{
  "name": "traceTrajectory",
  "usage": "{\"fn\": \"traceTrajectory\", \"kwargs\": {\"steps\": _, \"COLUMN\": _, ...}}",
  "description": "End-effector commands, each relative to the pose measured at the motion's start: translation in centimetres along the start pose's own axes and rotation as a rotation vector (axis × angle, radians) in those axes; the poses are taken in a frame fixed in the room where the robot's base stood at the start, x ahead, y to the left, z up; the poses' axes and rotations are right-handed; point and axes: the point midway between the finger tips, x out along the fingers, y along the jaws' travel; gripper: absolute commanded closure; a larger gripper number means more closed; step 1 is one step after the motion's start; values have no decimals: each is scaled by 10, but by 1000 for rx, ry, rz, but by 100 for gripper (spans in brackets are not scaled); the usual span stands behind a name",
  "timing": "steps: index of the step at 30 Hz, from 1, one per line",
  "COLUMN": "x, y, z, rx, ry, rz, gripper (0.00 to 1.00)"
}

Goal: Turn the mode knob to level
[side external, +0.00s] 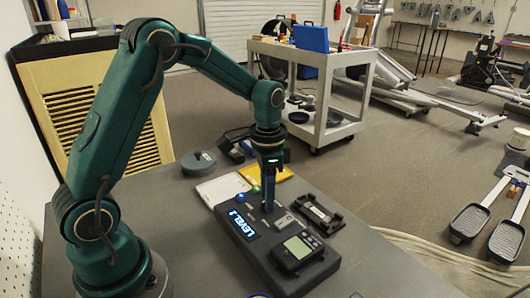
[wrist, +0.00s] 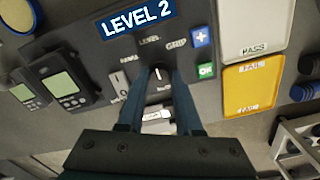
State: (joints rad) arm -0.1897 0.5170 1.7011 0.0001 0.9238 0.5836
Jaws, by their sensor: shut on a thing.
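The mode knob (wrist: 160,76) is a dark round dial with a white mark, on a dark grey console (side external: 262,258). LEVEL and GRIP labels are printed above it in the wrist view, with another label to the left, hard to read. The white mark points roughly upward; I cannot tell exactly which label it meets. The console's lit display (wrist: 137,20) reads LEVEL 2. My gripper (wrist: 159,88) is shut on the knob, one finger on each side of it. In the side view my gripper (side external: 268,207) points down onto the console and hides the knob.
Blue plus (wrist: 200,37) and green OK (wrist: 205,71) buttons sit right of the knob. A handheld meter (side external: 299,247) lies on the console's near end. A black holder (side external: 317,214), yellow tray (side external: 280,173) and dark disc (side external: 198,162) lie around it. The table's right front is clear.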

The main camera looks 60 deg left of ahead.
Motion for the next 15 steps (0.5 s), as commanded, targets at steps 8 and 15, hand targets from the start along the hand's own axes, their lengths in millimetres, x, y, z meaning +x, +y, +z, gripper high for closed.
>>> {"fn": "traceTrajectory", "kwargs": {"steps": 8, "x": -1, "y": 0, "z": 0, "rx": -1, "ry": 2, "rz": 0, "gripper": 55}}
{"fn": "traceTrajectory", "kwargs": {"steps": 15, "x": 0, "y": 0, "z": 0, "rx": -1, "ry": 1, "rz": 0, "gripper": 36}}
